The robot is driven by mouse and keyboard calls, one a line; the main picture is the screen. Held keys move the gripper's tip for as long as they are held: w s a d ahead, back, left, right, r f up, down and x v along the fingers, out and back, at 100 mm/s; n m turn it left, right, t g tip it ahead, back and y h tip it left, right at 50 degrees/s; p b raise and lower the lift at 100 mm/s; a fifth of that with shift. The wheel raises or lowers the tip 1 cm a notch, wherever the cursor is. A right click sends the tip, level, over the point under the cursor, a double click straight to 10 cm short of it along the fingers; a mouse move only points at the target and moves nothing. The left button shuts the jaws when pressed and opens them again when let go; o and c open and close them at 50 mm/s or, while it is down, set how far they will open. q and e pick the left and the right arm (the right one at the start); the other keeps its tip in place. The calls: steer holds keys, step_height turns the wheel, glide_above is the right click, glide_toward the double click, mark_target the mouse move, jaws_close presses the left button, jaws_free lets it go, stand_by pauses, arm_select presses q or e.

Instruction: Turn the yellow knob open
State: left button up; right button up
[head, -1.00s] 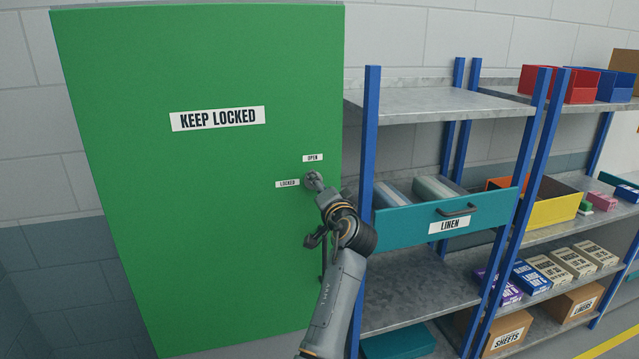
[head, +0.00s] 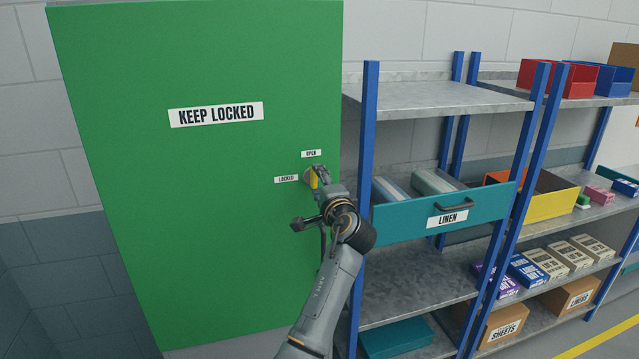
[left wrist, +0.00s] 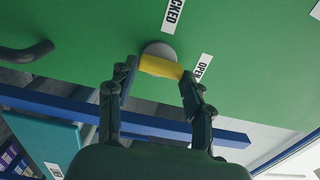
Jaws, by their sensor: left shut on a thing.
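The yellow knob (head: 314,178) sits on a round grey base on the green door, near its right edge. The OPEN label (head: 311,153) is above it and the LOCKED label (head: 286,179) is to its left. My left gripper (head: 318,174) is at the knob and partly hides it in the head view. In the left wrist view, the left gripper's fingers (left wrist: 157,72) are at both ends of the yellow knob (left wrist: 160,67), shut on it. One end of the knob points toward the OPEN label (left wrist: 203,67). My right gripper is not in view.
The green door (head: 200,220) reads KEEP LOCKED. A dark handle (left wrist: 28,52) shows on it in the left wrist view. Just right stands a blue-posted shelf with a teal LINEN drawer (head: 400,224), close to my arm. More shelves with boxes stand farther right.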

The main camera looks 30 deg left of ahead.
arm_select(q)
steer(key=shift+a+r, duration=0.1)
steer(key=shift+r, duration=0.1)
steer(key=o, duration=0.9)
steer(key=shift+c, duration=0.2)
steer(key=o, duration=0.3)
steer(key=shift+a+f, duration=0.15)
steer(key=shift+f, duration=0.05)
steer(key=v, duration=1.2)
